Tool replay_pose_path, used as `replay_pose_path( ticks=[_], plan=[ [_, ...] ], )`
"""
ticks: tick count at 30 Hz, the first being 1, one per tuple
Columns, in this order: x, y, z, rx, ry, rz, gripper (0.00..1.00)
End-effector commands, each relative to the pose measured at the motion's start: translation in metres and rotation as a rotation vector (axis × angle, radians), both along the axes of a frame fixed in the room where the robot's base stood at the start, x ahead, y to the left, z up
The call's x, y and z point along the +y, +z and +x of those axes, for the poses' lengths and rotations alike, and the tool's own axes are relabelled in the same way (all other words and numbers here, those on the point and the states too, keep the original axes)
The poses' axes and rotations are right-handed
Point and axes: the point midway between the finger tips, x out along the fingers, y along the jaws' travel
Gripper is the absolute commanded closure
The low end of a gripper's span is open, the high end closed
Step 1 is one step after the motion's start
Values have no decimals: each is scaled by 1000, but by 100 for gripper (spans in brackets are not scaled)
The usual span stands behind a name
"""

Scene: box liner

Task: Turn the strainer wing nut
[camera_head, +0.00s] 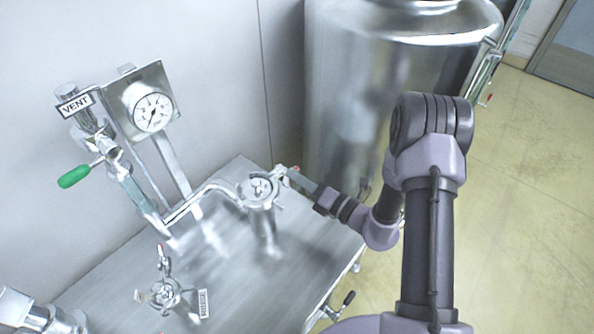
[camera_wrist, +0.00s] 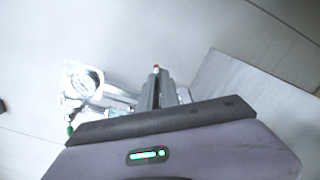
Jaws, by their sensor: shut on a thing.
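The strainer (camera_head: 258,190) is a shiny round metal housing with a lidded top, standing on the steel bench and joined to a bent pipe. My gripper (camera_head: 288,175) reaches in from the right to the right edge of its top. The jaws are shut on the wing nut there, which is small and mostly hidden by the fingers. In the wrist view my gripper (camera_wrist: 156,88) shows as narrow grey fingers together, with a small red spot at the tip and bright metal beside them. The nut's angle cannot be made out.
A pressure gauge (camera_head: 152,112) on a plate, a VENT label (camera_head: 75,105) and a green-handled valve (camera_head: 75,176) stand at left. Another metal fitting (camera_head: 165,292) sits at the front of the bench (camera_head: 255,290). A large steel tank (camera_head: 350,90) stands close behind my arm.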

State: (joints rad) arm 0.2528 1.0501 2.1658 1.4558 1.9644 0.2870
Motion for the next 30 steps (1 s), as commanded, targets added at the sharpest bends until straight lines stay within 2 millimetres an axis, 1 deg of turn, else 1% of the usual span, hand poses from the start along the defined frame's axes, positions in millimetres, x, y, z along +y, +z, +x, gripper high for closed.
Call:
replay_pose_path(
  ticks=[1,15,21,30],
  plan=[
    [0,3,0,29,1,28,100],
    [-1,0,1,290,0,288,100],
    [-1,-2,1,355,0,352,100],
    [-1,-3,1,394,1,392,100]
  ],
)
